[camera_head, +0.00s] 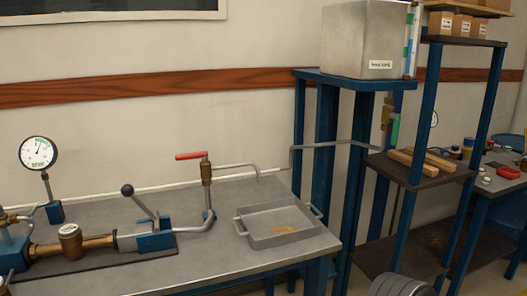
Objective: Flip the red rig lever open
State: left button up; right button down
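The red lever (191,156) lies roughly level, pointing left from the top of a brass valve (207,174). The valve stands on an upright grey pipe that bends down to the bench rig. A curved spout (238,166) runs right from the valve, above a grey metal tray (255,241). Neither my left nor my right gripper shows in the head view, and nothing is touching the lever.
A black-knobbed lever (127,190) stands left of the valve, beside a brass meter (70,240) and a dial gauge (38,153). A blue stand (345,81) holds a metal tank (364,40) on the right. The bench front (190,265) is clear.

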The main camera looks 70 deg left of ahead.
aim_at(204, 156)
jog(key=u, duration=3.55)
